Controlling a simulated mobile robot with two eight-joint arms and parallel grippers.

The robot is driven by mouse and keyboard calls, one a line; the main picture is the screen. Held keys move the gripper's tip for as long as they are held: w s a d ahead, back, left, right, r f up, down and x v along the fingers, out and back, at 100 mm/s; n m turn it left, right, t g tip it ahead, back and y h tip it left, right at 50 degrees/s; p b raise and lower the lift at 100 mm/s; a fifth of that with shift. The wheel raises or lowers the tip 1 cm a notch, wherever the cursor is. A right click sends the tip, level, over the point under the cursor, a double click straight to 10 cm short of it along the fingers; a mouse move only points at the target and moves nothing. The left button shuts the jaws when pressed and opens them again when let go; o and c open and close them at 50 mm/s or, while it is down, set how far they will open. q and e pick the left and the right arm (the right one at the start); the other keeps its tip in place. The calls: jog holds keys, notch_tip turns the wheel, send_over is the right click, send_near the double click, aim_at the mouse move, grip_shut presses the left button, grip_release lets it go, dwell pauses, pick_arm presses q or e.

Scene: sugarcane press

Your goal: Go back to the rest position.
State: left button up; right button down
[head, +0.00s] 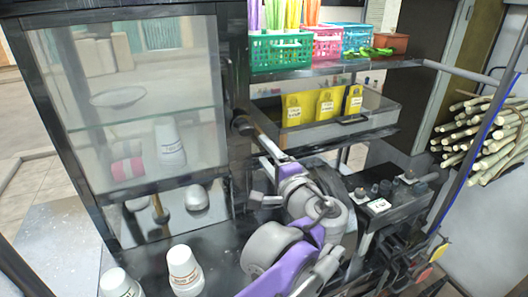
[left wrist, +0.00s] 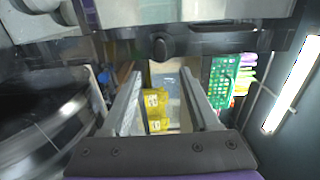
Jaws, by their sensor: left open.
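My left arm, purple and grey, rises from the bottom middle of the head view. Its gripper (head: 270,150) is beside the dark frame of the glass cabinet, close to a round black knob (head: 243,125). In the left wrist view the two fingers of the left gripper (left wrist: 160,75) are apart, with nothing held between them. The black knob (left wrist: 161,47) shows beyond the fingertips there; I cannot tell whether they touch. My right gripper is in neither view.
A glass-fronted cabinet (head: 130,95) stands left. White cups (head: 184,270) stand on the dark counter. Yellow packets (head: 299,107) sit in a tray under a shelf with coloured baskets (head: 280,52). Dark machinery (head: 380,205) stands right of my arm; sugarcane stalks (head: 480,135) are farther right.

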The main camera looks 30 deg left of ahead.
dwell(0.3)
pick_arm(q)
jog(key=s+a+f+n+g+h, duration=0.1)
jog(key=s+f+n+g+h, duration=0.15)
jog(key=s+f, duration=0.45)
jog(key=s+a+f+n+g+h, duration=0.1)
jog(key=s+a+f+g+h, duration=0.2)
jog(key=f, duration=0.9)
jog(key=s+d+f+n+h, duration=0.4)
jog(key=s+d+f+h, duration=0.4)
jog(key=d+f, duration=0.2)
notch_tip(320, 180, down, 2)
jog(key=shift+s+d+f, duration=0.15)
jog(key=shift+s+f, duration=0.05)
jog(key=shift+s, duration=0.1)
jog(key=shift+n, duration=0.25)
